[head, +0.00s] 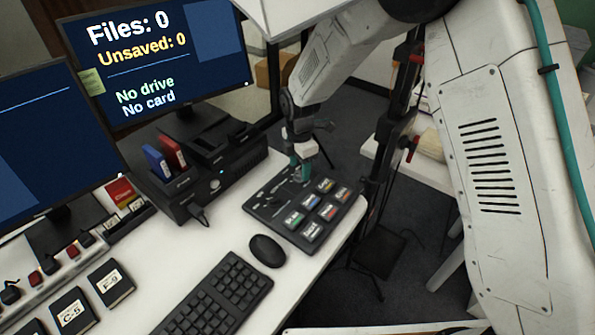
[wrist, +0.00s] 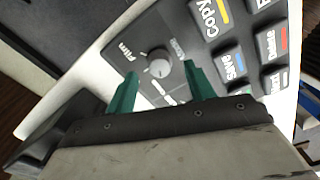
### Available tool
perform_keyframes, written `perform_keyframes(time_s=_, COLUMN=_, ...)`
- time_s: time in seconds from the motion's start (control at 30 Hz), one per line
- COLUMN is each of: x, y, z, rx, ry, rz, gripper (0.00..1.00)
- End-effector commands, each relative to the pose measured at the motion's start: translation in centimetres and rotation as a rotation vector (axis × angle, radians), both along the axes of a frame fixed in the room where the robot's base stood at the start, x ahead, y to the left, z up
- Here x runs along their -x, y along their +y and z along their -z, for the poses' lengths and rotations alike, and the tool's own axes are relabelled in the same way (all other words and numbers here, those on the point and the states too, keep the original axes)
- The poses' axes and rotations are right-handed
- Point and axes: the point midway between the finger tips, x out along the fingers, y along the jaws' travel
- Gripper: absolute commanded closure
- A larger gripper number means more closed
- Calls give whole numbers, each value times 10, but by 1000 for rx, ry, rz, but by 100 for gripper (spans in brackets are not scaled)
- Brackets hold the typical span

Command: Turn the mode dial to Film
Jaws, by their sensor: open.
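The mode dial (wrist: 159,66) is a small grey round knob on the dark control panel, in the upper middle of the wrist view. The word Film (wrist: 127,51) is printed to its left; another label to its right is too blurred to read surely. I cannot tell which mark the dial points to. My gripper (wrist: 160,72) is open, with one green finger on each side of the dial; contact cannot be made out. In the head view my gripper (head: 302,168) is over the panel's (head: 262,208) far end and hides the dial.
Labelled keys, including Copy (wrist: 209,16) and Save (wrist: 233,65), sit beside the dial. A mouse (head: 267,250) and keyboard (head: 216,297) lie nearer. A black dock (head: 222,160) and a monitor (head: 160,60) reading "No drive, No card" stand at left. The desk edge is close at right.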

Motion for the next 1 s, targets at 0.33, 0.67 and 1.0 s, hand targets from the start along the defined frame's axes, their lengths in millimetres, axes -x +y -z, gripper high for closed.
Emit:
perform_keyframes(time_s=0.33, x=0, y=0, z=25, rx=-1, ry=0, rz=2, gripper=46)
perform_keyframes(time_s=0.67, x=0, y=0, z=24, rx=-1, ry=0, rz=2, gripper=91)
perform_keyframes(time_s=1.0, x=1, y=0, z=24, rx=0, ry=2, rz=31, gripper=91)
